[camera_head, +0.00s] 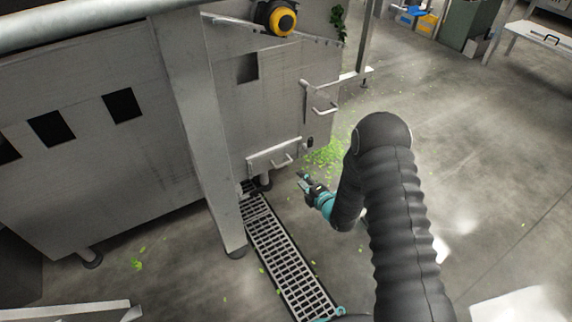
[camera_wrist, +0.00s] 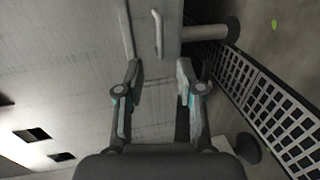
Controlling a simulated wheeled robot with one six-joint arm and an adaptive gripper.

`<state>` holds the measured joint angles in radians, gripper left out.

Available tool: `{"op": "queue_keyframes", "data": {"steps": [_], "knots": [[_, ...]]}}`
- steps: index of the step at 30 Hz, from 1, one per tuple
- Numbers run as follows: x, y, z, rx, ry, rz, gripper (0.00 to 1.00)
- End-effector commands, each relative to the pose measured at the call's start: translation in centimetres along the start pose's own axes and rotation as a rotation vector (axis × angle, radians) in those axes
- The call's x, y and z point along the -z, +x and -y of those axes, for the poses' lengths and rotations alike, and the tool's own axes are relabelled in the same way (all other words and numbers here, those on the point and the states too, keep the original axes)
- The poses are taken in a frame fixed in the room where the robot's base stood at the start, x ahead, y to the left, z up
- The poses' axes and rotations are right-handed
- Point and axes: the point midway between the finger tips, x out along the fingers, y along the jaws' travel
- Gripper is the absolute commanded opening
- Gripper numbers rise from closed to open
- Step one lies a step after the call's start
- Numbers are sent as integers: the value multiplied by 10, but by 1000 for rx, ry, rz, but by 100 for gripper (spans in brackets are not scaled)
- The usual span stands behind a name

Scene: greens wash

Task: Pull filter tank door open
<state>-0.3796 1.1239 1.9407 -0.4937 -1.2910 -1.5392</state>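The filter tank door is most likely the low grey panel (camera_head: 262,161) on the tank's lower corner, and it looks closed. Its bar handle (camera_head: 283,162) sticks out from it. In the wrist view the handle (camera_wrist: 158,34) stands ahead of the fingertips, between their lines, with the panel (camera_wrist: 172,22) behind it. My gripper (camera_head: 302,178) is near the floor, to the right of and below the handle in the head view. In the wrist view my gripper (camera_wrist: 161,68) is open, with nothing between its fingers and a gap to the handle.
A second handle (camera_head: 323,107) sits higher on the tank. A metal leg (camera_head: 200,120) stands left of the door. A floor drain grate (camera_head: 283,262) runs below it. Green leaf scraps (camera_head: 325,153) lie on the floor. The floor to the right is mostly open.

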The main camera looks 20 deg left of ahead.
Motion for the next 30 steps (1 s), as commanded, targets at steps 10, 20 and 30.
{"op": "queue_keyframes", "data": {"steps": [10, 20, 30], "knots": [[1, 64, 0, 0, 0, -1, 37], [0, 112, 0, 1, 2, 0, 37], [0, 124, 0, 2, 2, 0, 37]]}}
